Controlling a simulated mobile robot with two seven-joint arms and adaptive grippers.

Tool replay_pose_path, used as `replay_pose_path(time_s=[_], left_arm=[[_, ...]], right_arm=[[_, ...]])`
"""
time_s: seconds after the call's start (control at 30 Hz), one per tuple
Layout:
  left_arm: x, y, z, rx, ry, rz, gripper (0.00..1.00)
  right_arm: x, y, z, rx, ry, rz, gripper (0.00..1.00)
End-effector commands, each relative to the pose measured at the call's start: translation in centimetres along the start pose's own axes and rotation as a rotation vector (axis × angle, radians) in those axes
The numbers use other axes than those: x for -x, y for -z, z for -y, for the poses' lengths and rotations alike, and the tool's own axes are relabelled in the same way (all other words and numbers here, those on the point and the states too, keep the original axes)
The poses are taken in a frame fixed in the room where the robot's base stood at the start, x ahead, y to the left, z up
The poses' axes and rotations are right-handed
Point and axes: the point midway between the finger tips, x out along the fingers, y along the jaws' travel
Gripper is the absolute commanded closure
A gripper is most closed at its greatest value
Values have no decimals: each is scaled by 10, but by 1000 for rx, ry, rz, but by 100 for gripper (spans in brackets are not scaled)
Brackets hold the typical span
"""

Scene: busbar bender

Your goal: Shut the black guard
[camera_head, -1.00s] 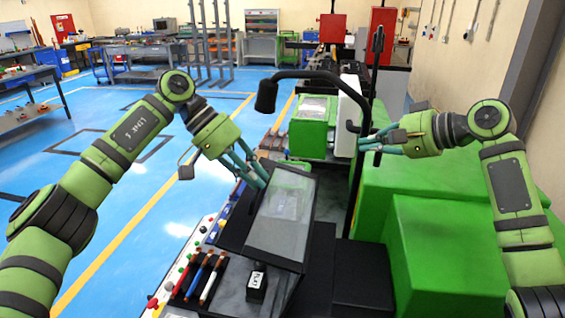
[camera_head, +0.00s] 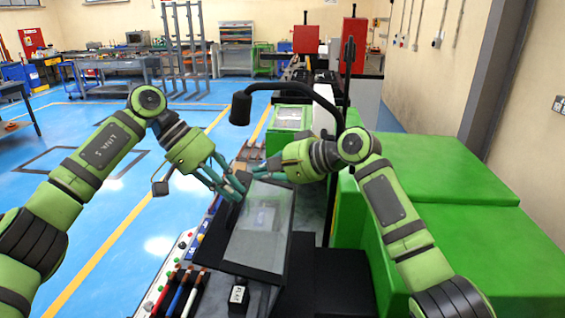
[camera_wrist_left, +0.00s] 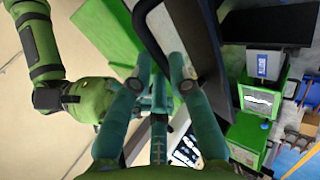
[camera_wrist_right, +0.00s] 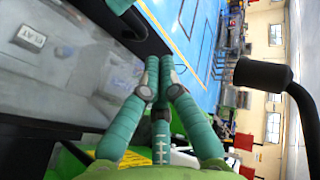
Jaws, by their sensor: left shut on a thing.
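The black guard (camera_head: 258,228), a clear panel in a black frame, sits tilted on the green machine in the head view. Its clear panel fills the left of the right wrist view (camera_wrist_right: 75,45). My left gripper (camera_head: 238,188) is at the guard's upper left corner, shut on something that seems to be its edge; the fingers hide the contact. My right gripper (camera_head: 254,172) is just above the guard's far edge, close to the left fingertips. In the right wrist view its fingertips (camera_wrist_right: 158,75) are drawn together with nothing seen between them.
A black lamp (camera_head: 241,108) on a curved arm hangs beyond the grippers. Green covers (camera_head: 440,215) lie to the right. A small labelled black block (camera_head: 238,295) and several coloured-handled tools (camera_head: 178,292) are in front. Blue floor is free at left.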

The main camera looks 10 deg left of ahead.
Motion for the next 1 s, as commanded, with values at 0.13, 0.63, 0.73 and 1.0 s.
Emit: replay_pose_path(time_s=[0.13, 0.63, 0.73, 1.0], left_arm=[[-1, -1, 1, 1, 3, 4, 100], [-1, -1, 1, 1, 3, 4, 100], [-2, -1, 1, 1, 2, 4, 100], [-2, -1, -2, -3, -2, 5, 61]], right_arm=[[-8, -8, 0, 0, 1, -1, 100], [-17, -13, 5, 11, -25, 2, 100], [-24, -15, 6, 19, -56, 2, 100], [-25, -17, 5, 18, -58, 7, 100]])
